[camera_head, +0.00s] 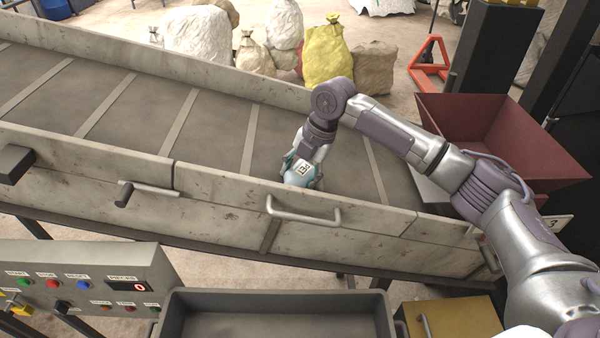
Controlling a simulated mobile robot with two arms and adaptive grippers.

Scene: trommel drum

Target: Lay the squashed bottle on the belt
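A pale blue object with a white, black-printed label, which looks like the squashed bottle (299,178), is at the fingertips of my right gripper (303,169). It is over the near side of the belt (205,122), just behind the near side wall. The gripper points down at it and covers its upper part. Whether the fingers are closed on it, and whether it touches the belt, I cannot tell. The belt is dark, with pale cross slats, and the visible part is otherwise bare. My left gripper is not in view.
The near side wall (225,191) has handles (303,216). In front are a control panel (85,280) with buttons, an empty grey bin (275,325) and a yellow box (450,320). A red hopper (500,135) is at the right. Filled sacks (327,55) stand behind.

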